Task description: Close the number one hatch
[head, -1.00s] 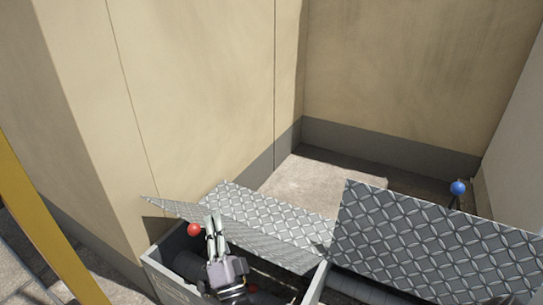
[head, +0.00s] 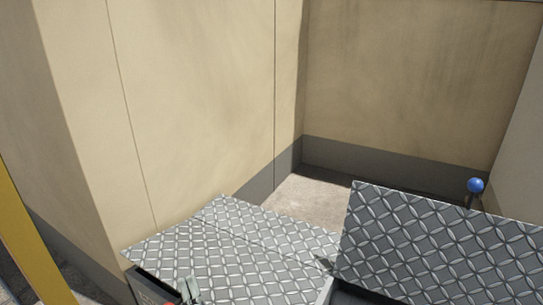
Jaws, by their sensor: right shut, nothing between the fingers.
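The left hatch lid (head: 235,250), a patterned metal plate, lies low over its grey box (head: 148,288) at the bottom middle. A dark gap shows between the lid's left edge and the box, so I cannot tell whether it sits fully down. The lid's near edge is cut off by the frame. My right gripper (head: 190,287) is shut and empty at the lid's near left edge, mostly below the frame. I cannot tell whether it touches the lid. The right hatch lid (head: 435,245) stands tilted open. No readable number shows on either hatch. My left gripper is not in view.
A blue ball knob (head: 475,185) stands behind the right lid. Beige walls (head: 200,100) close in the back and left. A yellow post (head: 28,235) stands at the far left. A patch of bare floor (head: 310,195) lies behind the lids.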

